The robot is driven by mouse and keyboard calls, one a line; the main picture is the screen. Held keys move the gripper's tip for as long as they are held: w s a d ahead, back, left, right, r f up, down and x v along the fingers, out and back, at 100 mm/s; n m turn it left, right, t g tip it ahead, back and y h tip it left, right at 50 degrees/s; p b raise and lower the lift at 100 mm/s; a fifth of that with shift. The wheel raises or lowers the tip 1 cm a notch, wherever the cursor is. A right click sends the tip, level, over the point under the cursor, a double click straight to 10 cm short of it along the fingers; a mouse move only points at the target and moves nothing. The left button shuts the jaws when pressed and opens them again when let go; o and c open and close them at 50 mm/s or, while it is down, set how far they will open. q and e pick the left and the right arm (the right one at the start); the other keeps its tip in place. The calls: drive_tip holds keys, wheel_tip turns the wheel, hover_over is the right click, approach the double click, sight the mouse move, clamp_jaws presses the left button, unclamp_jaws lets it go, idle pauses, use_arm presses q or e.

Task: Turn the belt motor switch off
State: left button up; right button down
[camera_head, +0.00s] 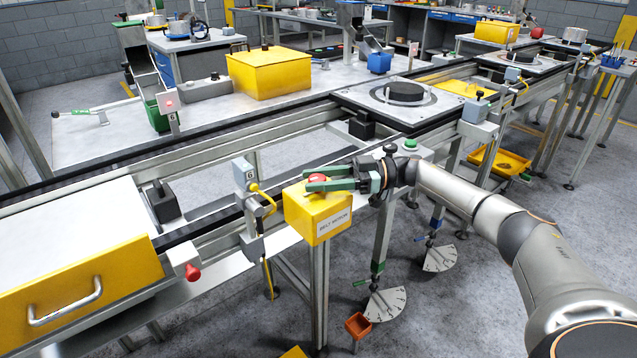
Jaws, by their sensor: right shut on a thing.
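The belt motor switch is a yellow box (318,217) on a grey post, with a label on its front that seems to read "BELT MOTOR". A red knob (317,178) sits on top of the box. My right gripper (311,181) reaches in from the right, with its green fingers lying level on either side of the red knob, shut on it. The fingers hide part of the knob, and I cannot tell which way it is turned. My left gripper is not in view.
The conveyor (200,228) runs behind the box, with a pallet carrying a black disc (404,91). A yellow drawer unit (80,285) stands at left. A red button (193,273) and a post with a yellow cable (262,197) are left of the box. A green button (410,143) is close behind my gripper.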

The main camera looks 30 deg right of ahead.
drive_tip(key=shift+a+r, duration=0.1)
drive_tip(key=shift+r, duration=0.05)
drive_tip(key=c, duration=0.7)
unclamp_jaws()
drive_tip(key=o, duration=0.3)
drive_tip(key=shift+o, duration=0.2)
drive_tip(key=b+v, duration=0.2)
drive_tip(key=v, duration=1)
drive_tip(key=shift+d, duration=0.2)
